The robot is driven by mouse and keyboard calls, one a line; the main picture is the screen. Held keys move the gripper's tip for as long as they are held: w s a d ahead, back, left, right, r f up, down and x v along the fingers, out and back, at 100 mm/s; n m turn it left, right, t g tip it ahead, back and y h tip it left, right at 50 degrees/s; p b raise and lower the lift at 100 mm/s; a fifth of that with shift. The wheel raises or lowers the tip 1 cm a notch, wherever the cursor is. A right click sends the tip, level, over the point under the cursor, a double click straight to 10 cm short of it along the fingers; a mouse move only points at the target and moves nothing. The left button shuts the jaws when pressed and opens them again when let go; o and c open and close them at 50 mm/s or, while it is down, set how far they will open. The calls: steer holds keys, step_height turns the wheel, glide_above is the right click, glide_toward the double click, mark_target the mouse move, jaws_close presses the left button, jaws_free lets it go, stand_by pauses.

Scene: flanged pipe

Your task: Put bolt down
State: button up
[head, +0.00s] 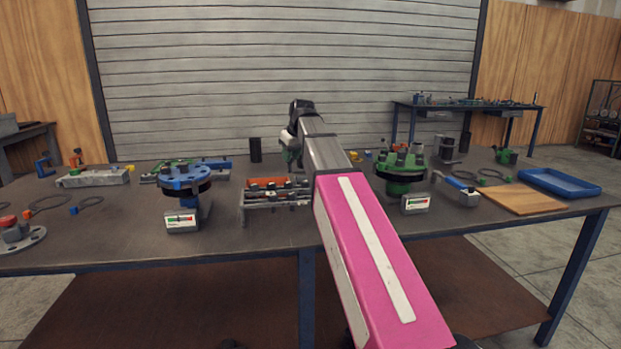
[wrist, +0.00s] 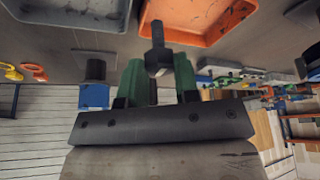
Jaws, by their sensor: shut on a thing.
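My gripper (wrist: 158,72) is shut on a dark bolt (wrist: 158,60) in the wrist view. Its two green fingers stand on either side of the hex head, and the bolt's shank points toward the top of the picture. In the head view my gripper (head: 292,152) is over the middle of the table, partly hidden behind my pink and grey arm. The bolt cannot be made out in the head view. In the wrist view, an orange tray (wrist: 205,38) lies beyond the bolt; whether the bolt touches it cannot be told.
The table (head: 270,235) holds a blue flanged pipe (head: 185,178) at left and a green one (head: 400,172) right of my arm. A grey rack (head: 262,201) with bolts stands between. A wooden board (head: 525,199) and blue tray (head: 560,182) lie at right. The front edge is mostly clear.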

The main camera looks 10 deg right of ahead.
steer(key=shift+w+d+f, duration=0.6)
steer(key=shift+d+f, duration=0.55)
steer(key=shift+f, duration=0.3)
steer(key=shift+w+d+f, duration=0.55)
steer(key=shift+d+f, duration=0.55)
steer(key=shift+f, duration=0.3)
steer(key=shift+w+d+f, duration=0.6)
steer(key=shift+d+f, duration=0.55)
steer(key=shift+f, duration=0.3)
steer(key=o, duration=1)
steer(key=shift+f, duration=0.1)
steer(key=v, duration=1.2)
